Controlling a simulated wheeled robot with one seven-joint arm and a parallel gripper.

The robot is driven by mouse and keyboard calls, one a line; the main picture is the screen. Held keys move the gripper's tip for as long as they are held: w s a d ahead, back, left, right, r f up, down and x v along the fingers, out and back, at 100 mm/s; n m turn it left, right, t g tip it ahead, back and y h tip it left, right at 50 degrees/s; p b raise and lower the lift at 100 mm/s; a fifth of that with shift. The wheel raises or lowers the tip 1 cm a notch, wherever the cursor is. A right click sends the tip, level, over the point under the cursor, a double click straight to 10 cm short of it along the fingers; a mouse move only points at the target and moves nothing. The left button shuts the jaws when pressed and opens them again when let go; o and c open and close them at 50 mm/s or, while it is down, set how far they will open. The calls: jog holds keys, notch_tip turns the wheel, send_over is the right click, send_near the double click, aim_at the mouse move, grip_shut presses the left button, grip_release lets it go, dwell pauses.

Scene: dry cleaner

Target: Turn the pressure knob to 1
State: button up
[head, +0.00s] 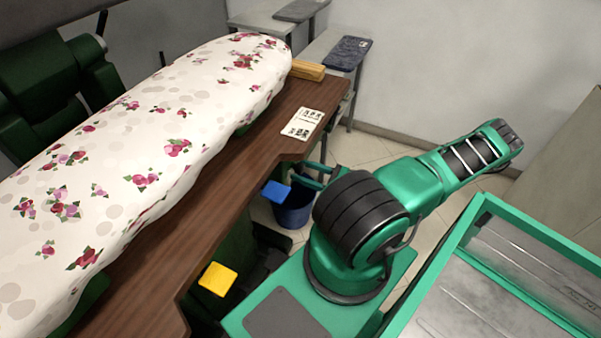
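I see no pressure knob in the head view; no dial or scale with numbers can be made out. My green arm (432,178) rises from its mount and stretches toward the upper right. Two short green bars stick out to the left from behind its thick black joint, beside the wooden edge. They may be my gripper's fingers, but I cannot tell. Nothing is seen held. The ironing table (200,245), with a brown wooden edge and a padded floral cover (165,120), fills the left side.
A printed card (303,123) and a yellowish block (307,70) lie on the wood. A blue pad (275,192) and a yellow pad (217,279) are by its near edge. A blue bucket (292,212) stands on the floor. Dark green machinery (45,80) is behind; tiled floor shows at right.

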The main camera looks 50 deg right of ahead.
jog(key=shift+s+d, duration=0.1)
jog(key=shift+d, duration=0.15)
jog(key=c, duration=1)
jog(key=shift+a, duration=0.4)
jog(key=shift+d, duration=0.2)
jog(key=shift+c, duration=0.2)
jog(key=shift+d+n, duration=0.15)
jog(key=shift+n, duration=11.65)
jog(key=shift+d, duration=0.1)
